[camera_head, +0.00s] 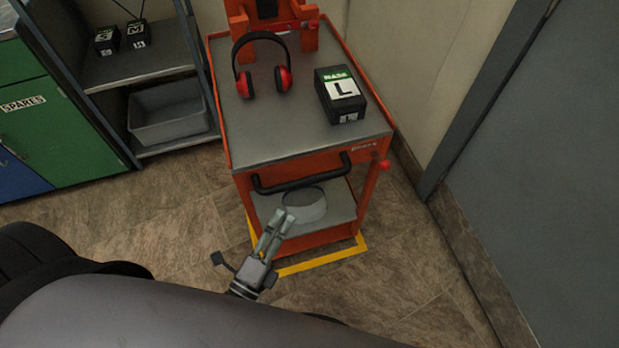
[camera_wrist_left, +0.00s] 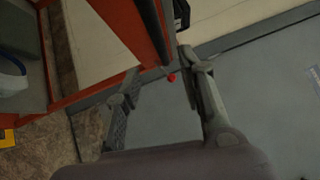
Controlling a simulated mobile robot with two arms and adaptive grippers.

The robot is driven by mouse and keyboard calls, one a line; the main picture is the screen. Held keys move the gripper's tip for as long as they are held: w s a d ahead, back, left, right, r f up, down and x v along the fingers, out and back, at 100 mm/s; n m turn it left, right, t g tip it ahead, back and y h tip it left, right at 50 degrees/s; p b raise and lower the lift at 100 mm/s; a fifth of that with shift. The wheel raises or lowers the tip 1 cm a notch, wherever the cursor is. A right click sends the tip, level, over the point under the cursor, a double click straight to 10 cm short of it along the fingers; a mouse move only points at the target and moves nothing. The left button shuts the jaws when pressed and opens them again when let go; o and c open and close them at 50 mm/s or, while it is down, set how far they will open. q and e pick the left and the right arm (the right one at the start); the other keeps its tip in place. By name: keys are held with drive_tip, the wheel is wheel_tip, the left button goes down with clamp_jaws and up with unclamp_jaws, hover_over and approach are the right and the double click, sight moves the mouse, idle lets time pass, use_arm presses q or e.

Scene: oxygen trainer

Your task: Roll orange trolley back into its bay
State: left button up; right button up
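The orange trolley (camera_head: 295,150) has a grey top and a black push handle (camera_head: 302,175) along its front edge. It stands over a yellow floor outline (camera_head: 322,260), which shows along its front and lower left. My left gripper (camera_head: 284,216) is in front of the trolley, below the handle in the head view, overlapping the lower shelf. In the left wrist view its fingers (camera_wrist_left: 163,65) are apart with nothing clasped. The trolley's orange side (camera_wrist_left: 130,28) and a dark bar lie beyond them; I cannot tell if anything touches. My right gripper is not in view.
Red ear defenders (camera_head: 262,75) and a black mask box (camera_head: 340,94) sit on the trolley top. A round grey item (camera_head: 304,207) is on its lower shelf. A shelf unit with a grey bin (camera_head: 168,112) is left; a grey door (camera_head: 550,150) is right. Floor shows between.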

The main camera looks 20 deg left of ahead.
sight(308, 180)
use_arm(q)
drive_tip(key=b+x, duration=0.1)
drive_tip(key=x, duration=1.1)
drive_tip(key=shift+w+b, duration=0.25)
drive_tip(key=shift+b, duration=0.05)
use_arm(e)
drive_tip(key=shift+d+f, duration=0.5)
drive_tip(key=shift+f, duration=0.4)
use_arm(q)
drive_tip(key=shift+c, duration=0.5)
clamp_jaws()
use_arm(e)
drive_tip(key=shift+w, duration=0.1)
use_arm(q)
drive_tip(key=shift+f, duration=0.1)
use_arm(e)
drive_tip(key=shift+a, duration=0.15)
